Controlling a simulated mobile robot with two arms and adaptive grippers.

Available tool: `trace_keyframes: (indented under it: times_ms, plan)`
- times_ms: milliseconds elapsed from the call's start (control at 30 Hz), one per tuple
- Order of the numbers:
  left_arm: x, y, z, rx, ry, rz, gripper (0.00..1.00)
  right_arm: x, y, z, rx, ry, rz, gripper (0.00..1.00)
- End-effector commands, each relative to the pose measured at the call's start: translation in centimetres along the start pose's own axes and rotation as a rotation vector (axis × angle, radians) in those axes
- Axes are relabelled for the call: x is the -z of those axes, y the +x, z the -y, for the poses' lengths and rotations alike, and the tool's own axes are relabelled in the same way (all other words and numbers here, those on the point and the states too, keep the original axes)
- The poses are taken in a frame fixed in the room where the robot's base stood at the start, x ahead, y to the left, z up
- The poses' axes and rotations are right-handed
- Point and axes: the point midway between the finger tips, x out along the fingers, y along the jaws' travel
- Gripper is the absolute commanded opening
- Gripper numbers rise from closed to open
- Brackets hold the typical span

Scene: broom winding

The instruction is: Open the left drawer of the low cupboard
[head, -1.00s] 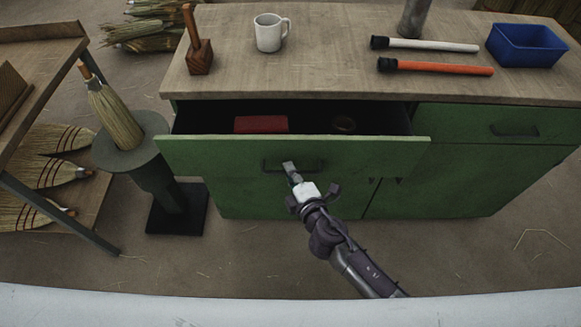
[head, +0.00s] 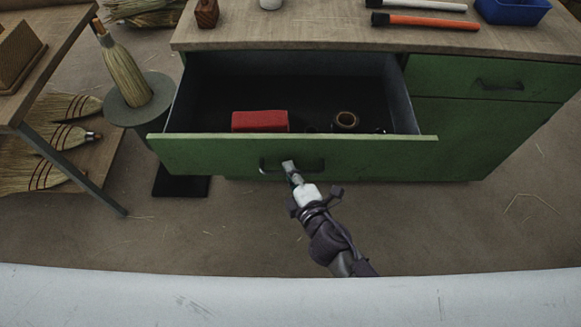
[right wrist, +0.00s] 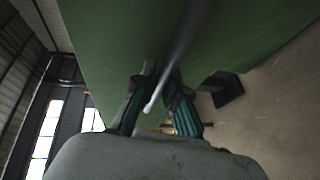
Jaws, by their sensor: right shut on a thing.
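The low cupboard (head: 470,135) is green with a wooden top. Its left drawer (head: 220,155) is pulled well out in the head view, with its dark inside showing. A red block (head: 260,121) and a brown ring-shaped roll (head: 346,120) lie in it, near the front. My right gripper (head: 289,168) is shut on the dark drawer handle (head: 312,165) at the drawer front. In the right wrist view the fingers (right wrist: 158,95) close around the bar-like handle (right wrist: 178,55) against the green front. My left gripper is not in view.
The right drawer (head: 485,77) is closed. A round stand (head: 140,100) with an upright broom (head: 120,70) is left of the open drawer, close to its corner. A wooden rack with brooms (head: 50,150) is further left. Floor in front is clear.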

Motion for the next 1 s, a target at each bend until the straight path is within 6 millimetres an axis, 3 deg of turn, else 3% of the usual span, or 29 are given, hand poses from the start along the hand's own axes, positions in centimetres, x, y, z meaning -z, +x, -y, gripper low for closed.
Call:
trace_keyframes:
  times_ms: [367, 400, 533, 867, 1000]
  plan:
    - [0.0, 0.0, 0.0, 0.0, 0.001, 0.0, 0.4, 0.0, -0.1, 0.0, 0.0, 0.0, 0.001, 0.0]
    - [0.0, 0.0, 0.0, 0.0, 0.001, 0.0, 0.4, 0.0, -0.1, 0.0, 0.0, 0.0, 0.001, 0.17]
    - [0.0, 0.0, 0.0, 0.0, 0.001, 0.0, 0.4, 0.0, -0.1, 0.0, 0.0, 0.0, 0.001, 0.37]
    - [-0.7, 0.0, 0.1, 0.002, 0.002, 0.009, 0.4, 0.0, -0.3, 0.0, 0.0, 0.0, 0.0, 0.37]
    - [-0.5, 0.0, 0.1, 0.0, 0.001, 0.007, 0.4, 0.0, -1.9, 0.1, 0.002, 0.0, 0.0, 0.37]
